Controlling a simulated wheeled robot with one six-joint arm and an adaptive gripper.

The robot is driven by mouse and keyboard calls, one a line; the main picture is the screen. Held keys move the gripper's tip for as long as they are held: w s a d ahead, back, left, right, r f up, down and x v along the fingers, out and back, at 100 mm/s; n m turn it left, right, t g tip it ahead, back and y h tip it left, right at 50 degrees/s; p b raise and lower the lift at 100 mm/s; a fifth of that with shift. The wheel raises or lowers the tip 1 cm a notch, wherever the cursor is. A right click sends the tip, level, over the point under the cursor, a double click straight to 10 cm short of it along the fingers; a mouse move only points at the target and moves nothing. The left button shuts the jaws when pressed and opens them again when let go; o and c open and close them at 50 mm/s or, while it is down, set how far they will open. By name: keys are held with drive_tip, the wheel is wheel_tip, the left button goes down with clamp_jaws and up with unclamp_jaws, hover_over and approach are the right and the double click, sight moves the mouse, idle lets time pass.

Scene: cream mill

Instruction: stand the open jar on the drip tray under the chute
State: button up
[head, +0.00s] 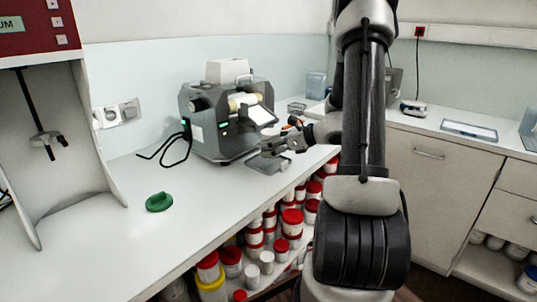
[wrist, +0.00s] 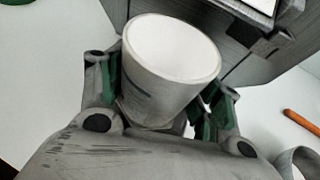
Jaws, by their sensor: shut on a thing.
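A white open jar (wrist: 172,52) sits between the green-padded fingers of my gripper (wrist: 160,97) in the wrist view. My gripper is shut on its sides, with the open mouth showing and no lid on it. In the head view my gripper (head: 284,143) is in front of the grey mill (head: 215,137); I cannot make out the jar there. A flat grey plate (head: 265,163), apparently the drip tray, lies low at the mill's front. The chute cannot be told clearly, and whether the jar touches the tray is hidden.
A green lid-like piece (head: 159,201) lies on the white counter (head: 120,240), left of the mill. An orange stick (wrist: 300,122) lies at the right in the wrist view. Red-lidded tubs (head: 291,217) fill the shelf below. The counter's left front is clear.

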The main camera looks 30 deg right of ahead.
drive_tip(key=shift+w+a+f, duration=0.15)
drive_tip(key=shift+w+f, duration=0.05)
drive_tip(key=shift+f, duration=0.7)
drive_tip(key=shift+w+a+f, duration=0.1)
drive_tip(key=shift+w+f, duration=0.05)
drive_tip(key=shift+f, duration=0.7)
drive_tip(key=o, duration=0.8)
drive_tip(key=shift+f, duration=0.1)
